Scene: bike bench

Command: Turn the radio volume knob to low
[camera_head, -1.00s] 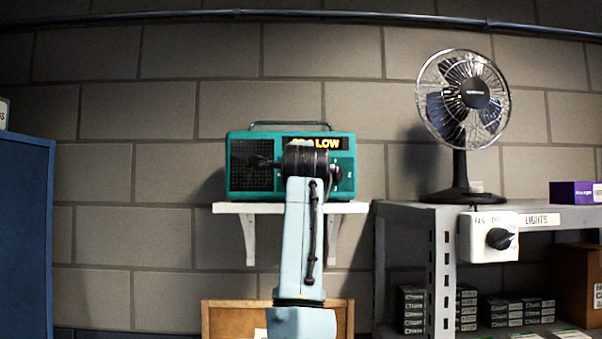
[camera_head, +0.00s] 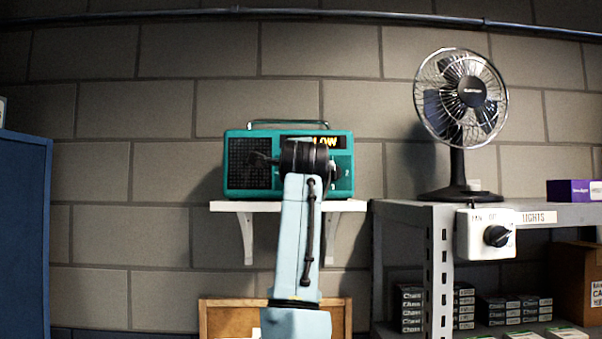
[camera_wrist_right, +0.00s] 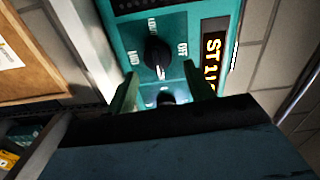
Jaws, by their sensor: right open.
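The teal radio (camera_head: 250,165) stands on a white wall shelf (camera_head: 236,207). My right arm rises in front of it and hides most of its right half. In the right wrist view the radio face (camera_wrist_right: 183,22) fills the upper middle, with a black knob (camera_wrist_right: 157,52) among printed labels, including OFF on the right. A second dark knob (camera_wrist_right: 168,97) shows lower, between my fingers and partly hidden. My right gripper (camera_wrist_right: 158,80) is open, its fingers at either side of that lower knob; contact is unclear. An amber display (camera_wrist_right: 213,62) is lit. My left gripper is out of view.
A fan (camera_head: 463,120) stands on a grey metal shelf unit (camera_head: 430,212) at the right, with a white switch box (camera_head: 486,234) on its front edge. A blue cabinet (camera_head: 25,240) stands at the left. The wall behind is brick.

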